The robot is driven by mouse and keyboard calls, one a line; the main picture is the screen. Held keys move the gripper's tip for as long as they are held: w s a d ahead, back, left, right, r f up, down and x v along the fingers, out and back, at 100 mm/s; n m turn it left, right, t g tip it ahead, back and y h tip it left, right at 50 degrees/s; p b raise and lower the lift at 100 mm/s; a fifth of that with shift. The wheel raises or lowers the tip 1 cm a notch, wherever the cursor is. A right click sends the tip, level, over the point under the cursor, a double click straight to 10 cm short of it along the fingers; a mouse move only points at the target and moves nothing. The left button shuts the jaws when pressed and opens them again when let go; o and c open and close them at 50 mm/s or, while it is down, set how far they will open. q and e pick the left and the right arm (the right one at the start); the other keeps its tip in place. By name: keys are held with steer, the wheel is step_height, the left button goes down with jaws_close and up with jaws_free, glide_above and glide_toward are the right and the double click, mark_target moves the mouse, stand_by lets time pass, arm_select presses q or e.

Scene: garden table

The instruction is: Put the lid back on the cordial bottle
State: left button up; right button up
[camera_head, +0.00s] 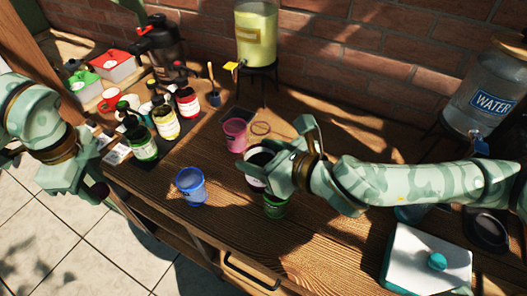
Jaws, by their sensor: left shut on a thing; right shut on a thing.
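My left gripper (82,188) is over the floor beyond the table's left edge. My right gripper (277,162) is over the middle of the table, shut on a dark cylinder with a pale band (257,165). Its fingers cover part of it, and I cannot tell whether it is the cordial bottle or a cup. Green (144,145), yellow (166,124) and red (187,103) labelled bottles stand upright on a dark mat at the left.
A blue cup (190,186), a pink cup (235,135) and a green cup (275,207) stand near the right gripper. A drink dispenser (256,38) and a water dispenser (484,92) stand behind. A white-lidded box (429,262) is front right. The front middle is clear.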

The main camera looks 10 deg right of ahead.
arm_select(q)
steer(key=shift+w+r, duration=0.2)
steer(key=shift+r, duration=0.15)
steer(key=w+d+r+m, duration=0.2)
steer(key=w+d+r, duration=0.1)
steer(key=d+r, duration=0.4)
steer(key=w+d+r+m, duration=0.15)
steer(key=d+r, duration=0.25)
steer(key=d, duration=0.6)
arm_select(e)
steer(key=shift+r, duration=0.1)
arm_select(q)
steer(key=s+d+r, duration=0.1)
steer(key=d+r, duration=0.2)
steer(key=d, duration=0.4)
steer(key=s+d+r, duration=0.1)
steer(key=d+r, duration=0.3)
steer(key=d, duration=0.4)
steer(key=shift+s+m, duration=0.4)
steer(key=shift+m, duration=0.05)
